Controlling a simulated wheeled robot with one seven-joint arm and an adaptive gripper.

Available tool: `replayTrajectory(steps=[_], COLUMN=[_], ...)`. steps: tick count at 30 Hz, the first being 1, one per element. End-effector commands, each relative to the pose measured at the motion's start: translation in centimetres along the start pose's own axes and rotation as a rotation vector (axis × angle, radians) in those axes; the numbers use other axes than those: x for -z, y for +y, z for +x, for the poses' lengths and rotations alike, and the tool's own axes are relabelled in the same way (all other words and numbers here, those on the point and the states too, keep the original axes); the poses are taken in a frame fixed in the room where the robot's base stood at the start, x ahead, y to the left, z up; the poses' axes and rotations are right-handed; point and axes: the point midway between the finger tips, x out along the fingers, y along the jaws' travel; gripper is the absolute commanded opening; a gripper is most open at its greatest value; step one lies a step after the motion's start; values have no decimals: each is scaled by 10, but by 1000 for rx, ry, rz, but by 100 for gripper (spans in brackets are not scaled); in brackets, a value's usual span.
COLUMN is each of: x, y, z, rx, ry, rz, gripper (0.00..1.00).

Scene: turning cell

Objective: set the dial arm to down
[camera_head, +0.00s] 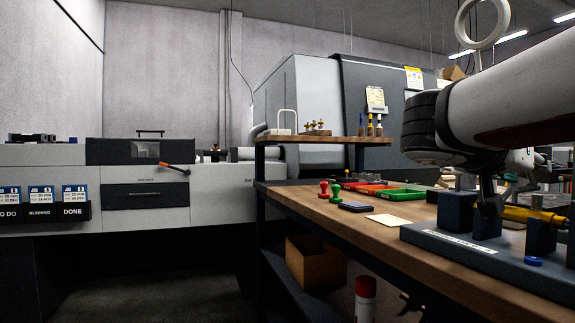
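A dark blue-grey fixture (447,243) with a white label strip stands on the wooden bench at the right. It carries upright blocks and a yellow round bar (538,216). A small blue knob-like part (533,261) lies on its front right. My gripper (489,204) points down over the fixture, close behind or beside the dark blocks. Its fingertips are small and partly lost against the blocks, so I cannot tell its opening or whether it touches anything. I cannot clearly make out the dial arm; my gripper and arm cover part of the fixture.
The wooden bench (340,207) holds red and green stamps (335,190), a dark ink pad (355,206), a pale card (387,220) and coloured trays (400,198). A raised shelf (330,139) stands behind. A grey machine (145,190) with an orange-tipped lever (175,168) is at left.

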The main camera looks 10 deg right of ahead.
Motion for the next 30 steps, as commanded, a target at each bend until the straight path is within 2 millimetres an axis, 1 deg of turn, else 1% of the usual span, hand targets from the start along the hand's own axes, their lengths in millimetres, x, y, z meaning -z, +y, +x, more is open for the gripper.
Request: replayTrajectory(steps=[9, 12, 15, 18, 21, 30], x=[0, 0, 0, 0, 0, 0], y=[0, 0, 0, 0, 0, 0], z=[-64, -81, -94, -102, -106, -107], rx=[3, 3, 2, 2, 0, 0], ry=[1, 1, 0, 0, 0, -1], rz=[1, 0, 0, 0, 0, 0], gripper=[29, 29, 29, 29, 29, 29])
